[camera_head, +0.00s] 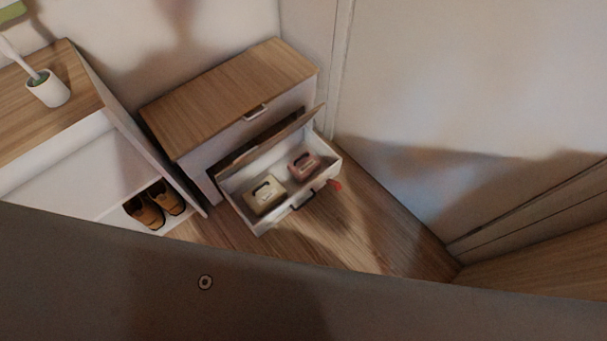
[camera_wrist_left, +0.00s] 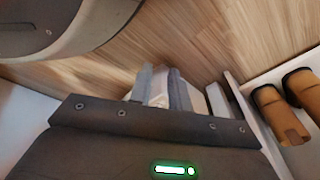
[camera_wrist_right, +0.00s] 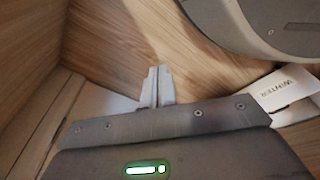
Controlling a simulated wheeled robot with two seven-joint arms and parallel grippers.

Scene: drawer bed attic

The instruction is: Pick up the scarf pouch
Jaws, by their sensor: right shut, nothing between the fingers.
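In the head view two small pouches lie in an open white drawer (camera_head: 259,225): a beige one (camera_head: 264,194) at the left and a dull red one (camera_head: 303,165) at the right. Each has a dark mark or handle on top. I cannot tell which is the scarf pouch. Neither gripper shows in the head view. In the left wrist view my left gripper (camera_wrist_left: 160,84) has its fingers apart, with a pale patch visible between them. In the right wrist view my right gripper (camera_wrist_right: 157,86) is shut and empty, over the wooden floor.
The drawer belongs to a wood-topped white cabinet (camera_head: 235,88); a wood-edged panel (camera_head: 270,137) slants over its back. Brown shoes (camera_head: 153,207) sit in a shelf at left. A white cup (camera_head: 48,88) stands above. A lettered white piece (camera_wrist_right: 286,88) shows in the right wrist view.

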